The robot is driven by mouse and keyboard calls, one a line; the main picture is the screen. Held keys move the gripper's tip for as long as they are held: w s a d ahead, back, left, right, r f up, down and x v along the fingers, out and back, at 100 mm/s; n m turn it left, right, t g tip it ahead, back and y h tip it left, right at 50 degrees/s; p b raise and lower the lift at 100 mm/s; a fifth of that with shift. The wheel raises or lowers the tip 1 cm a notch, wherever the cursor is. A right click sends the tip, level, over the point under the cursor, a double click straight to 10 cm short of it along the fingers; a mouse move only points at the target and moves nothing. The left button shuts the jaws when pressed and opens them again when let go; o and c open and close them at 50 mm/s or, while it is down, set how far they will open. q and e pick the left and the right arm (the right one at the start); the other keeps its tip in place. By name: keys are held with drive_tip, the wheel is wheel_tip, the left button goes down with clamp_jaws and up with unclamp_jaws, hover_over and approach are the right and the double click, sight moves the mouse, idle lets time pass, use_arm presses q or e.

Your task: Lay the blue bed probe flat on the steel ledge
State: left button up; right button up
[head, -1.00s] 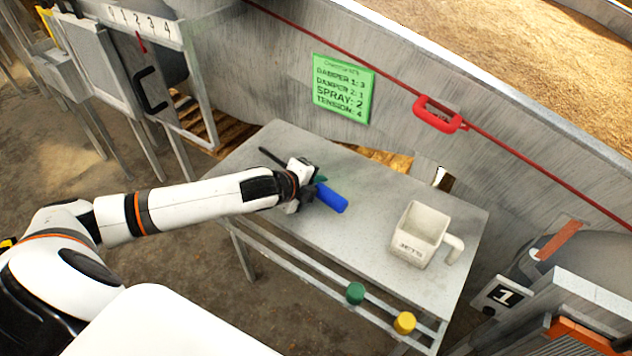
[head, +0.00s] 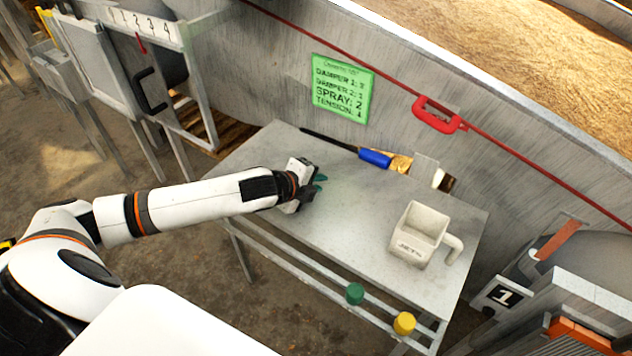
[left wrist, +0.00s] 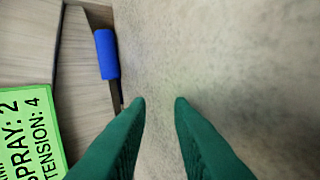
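The blue bed probe has a blue handle (head: 375,158) and a thin black rod. It lies along the back edge of the grey steel ledge (head: 345,215), near the wall. In the left wrist view its handle (left wrist: 106,54) shows over or just past that edge. I cannot tell whether it rests on the ledge or is slipping off. My left gripper (head: 318,184) is low over the ledge's left part, apart from the probe. Its green fingers (left wrist: 160,105) are open with nothing between them. My right gripper is not in view.
A white square scoop (head: 420,232) with a handle stands on the ledge's right part. A green sign (head: 342,88) hangs on the metal wall behind. A green knob (head: 355,293) and a yellow knob (head: 404,323) sit at the front rail. The ledge's middle is clear.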

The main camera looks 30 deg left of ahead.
use_arm(q)
drive_tip(key=shift+s+f, duration=0.2)
drive_tip(key=shift+f, duration=0.15)
drive_tip(key=shift+c, duration=0.4)
drive_tip(key=o, duration=0.5)
drive_tip(key=shift+s, duration=0.1)
drive_tip(key=shift+s+a+r, duration=0.1)
drive_tip(key=shift+s+r, duration=0.1)
drive_tip(key=shift+s, duration=0.05)
drive_tip(key=v, duration=0.3)
drive_tip(key=p+v, duration=0.1)
drive_tip(key=v, duration=0.2)
drive_tip(key=r+p+v, duration=0.1)
drive_tip(key=v, duration=0.3)
drive_tip(key=shift+w+f, duration=0.1)
drive_tip(key=shift+w, duration=0.25)
drive_tip(key=shift+s+r+p, duration=0.3)
drive_tip(key=shift+s+r, duration=0.2)
drive_tip(key=shift+r, duration=0.05)
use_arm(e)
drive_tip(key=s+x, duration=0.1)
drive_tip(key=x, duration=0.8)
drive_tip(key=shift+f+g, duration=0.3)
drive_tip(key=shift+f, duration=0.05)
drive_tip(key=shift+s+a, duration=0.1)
